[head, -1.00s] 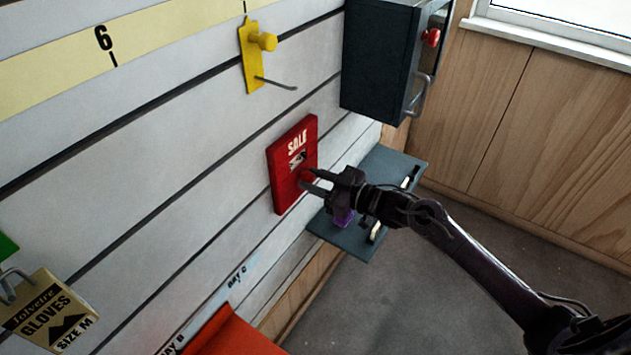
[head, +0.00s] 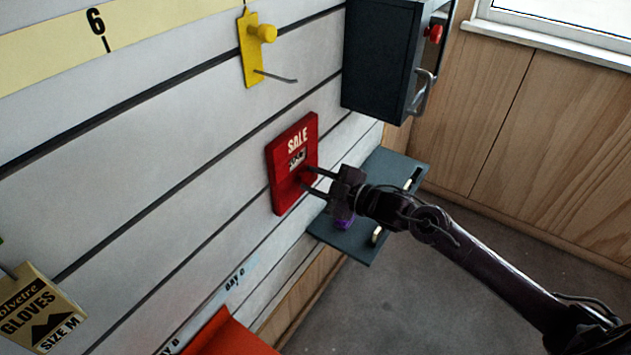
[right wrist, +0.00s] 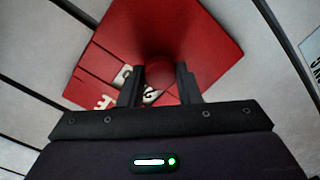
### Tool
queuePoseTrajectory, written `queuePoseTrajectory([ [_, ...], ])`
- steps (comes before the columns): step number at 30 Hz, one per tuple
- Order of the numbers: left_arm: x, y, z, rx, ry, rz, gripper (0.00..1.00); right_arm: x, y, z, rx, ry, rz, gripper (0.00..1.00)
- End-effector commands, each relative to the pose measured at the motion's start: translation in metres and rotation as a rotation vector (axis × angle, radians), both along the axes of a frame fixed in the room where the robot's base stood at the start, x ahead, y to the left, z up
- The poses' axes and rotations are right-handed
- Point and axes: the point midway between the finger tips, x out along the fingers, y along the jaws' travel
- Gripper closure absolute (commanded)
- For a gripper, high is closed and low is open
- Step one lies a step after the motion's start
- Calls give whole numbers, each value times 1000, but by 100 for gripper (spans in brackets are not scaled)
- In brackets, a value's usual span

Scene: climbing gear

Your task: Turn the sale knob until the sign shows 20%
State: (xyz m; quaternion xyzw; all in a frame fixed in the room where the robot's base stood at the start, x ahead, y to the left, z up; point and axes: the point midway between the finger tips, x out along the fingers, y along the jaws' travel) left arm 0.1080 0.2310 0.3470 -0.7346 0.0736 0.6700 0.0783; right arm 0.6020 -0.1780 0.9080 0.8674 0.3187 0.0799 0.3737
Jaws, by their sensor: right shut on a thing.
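The red sale sign (head: 282,193) is mounted on the slatted wall, with "SALE" in white and a small display window (head: 297,158) whose figures are too blurred to read. Its red knob (head: 307,178) sticks out below the window. My right gripper (head: 318,181) is shut on the knob, one finger on each side. In the right wrist view, the knob (right wrist: 159,74) sits between the two fingers of the right gripper (right wrist: 159,80), and the fingers partly cover the window and lettering. My left gripper is not in view.
A grey shelf (head: 345,242) with a purple item (head: 344,218) lies below and behind my right gripper. A dark cabinet (head: 378,60) with a red knob hangs above right. A yellow hook plate (head: 249,55) and a glove pack (head: 42,310) are on the wall.

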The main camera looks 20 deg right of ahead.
Motion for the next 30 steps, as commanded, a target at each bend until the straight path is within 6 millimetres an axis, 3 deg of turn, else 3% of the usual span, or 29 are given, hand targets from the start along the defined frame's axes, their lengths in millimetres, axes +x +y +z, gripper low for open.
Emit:
queuePoseTrajectory([
  [13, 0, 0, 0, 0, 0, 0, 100, 0, 0, -1, -8, -4, 1, 92],
  [14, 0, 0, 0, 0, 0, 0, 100, 0, 0, -1, -8, -4, 1, 67],
  [18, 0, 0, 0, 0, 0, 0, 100, 0, 0, 0, -8, -4, 1, 49],
  [30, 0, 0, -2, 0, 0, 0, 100, -6, -6, -1, -8, -3, -1, 48],
])
